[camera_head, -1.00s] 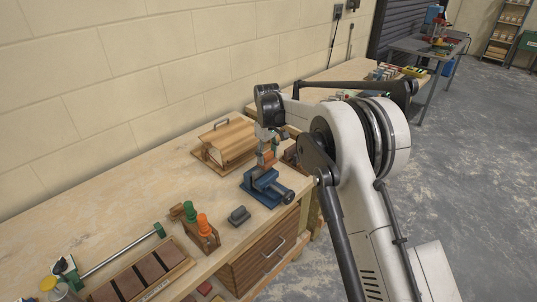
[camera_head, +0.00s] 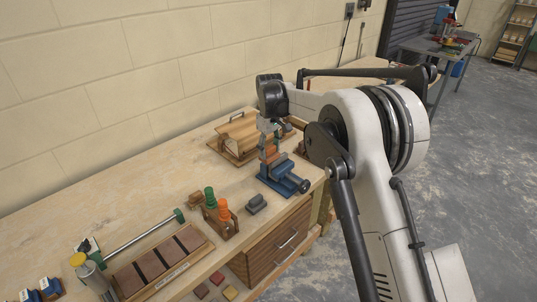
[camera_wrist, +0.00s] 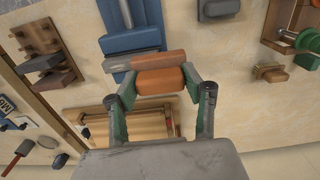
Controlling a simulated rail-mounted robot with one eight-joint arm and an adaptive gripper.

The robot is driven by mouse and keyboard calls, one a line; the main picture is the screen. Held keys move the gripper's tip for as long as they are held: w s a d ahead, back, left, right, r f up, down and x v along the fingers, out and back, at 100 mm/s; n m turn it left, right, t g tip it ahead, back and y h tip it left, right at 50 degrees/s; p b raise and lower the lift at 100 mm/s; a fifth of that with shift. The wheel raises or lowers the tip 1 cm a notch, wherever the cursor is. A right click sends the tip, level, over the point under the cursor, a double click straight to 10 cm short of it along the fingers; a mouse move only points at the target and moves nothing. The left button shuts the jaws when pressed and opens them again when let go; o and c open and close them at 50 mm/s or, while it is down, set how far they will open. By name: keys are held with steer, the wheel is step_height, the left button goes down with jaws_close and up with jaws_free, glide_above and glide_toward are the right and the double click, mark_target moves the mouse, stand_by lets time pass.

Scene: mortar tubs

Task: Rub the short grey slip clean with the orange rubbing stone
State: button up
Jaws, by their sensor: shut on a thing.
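The orange rubbing stone (camera_wrist: 160,80) is between the green fingers of my gripper (camera_wrist: 160,84), which is shut on it. A narrow reddish-brown bar with a greyer left end (camera_wrist: 158,60) lies right along the stone's far side, over the blue vise (camera_wrist: 117,42). It may be the short grey slip; I cannot tell whether the stone touches it. In the head view my gripper (camera_head: 268,138) points down above the vise (camera_head: 276,184), and the stone and bar are too small there to separate.
A dark grey block (camera_head: 256,204) sits in front of the vise. A rack with green and orange handles (camera_head: 222,226) stands left of it, and a wooden box with a handle (camera_head: 240,130) behind. A tray of dark slabs (camera_head: 165,262) is at near left. The back-left bench is bare.

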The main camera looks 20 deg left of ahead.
mark_target(270, 147)
steer(key=shift+w+d+r, duration=0.15)
steer(key=shift+d+r, duration=0.05)
steer(key=shift+r, duration=0.25)
steer(key=shift+r+p, duration=0.8)
steer(key=shift+r, duration=1.65)
steer(key=shift+a, duration=0.1)
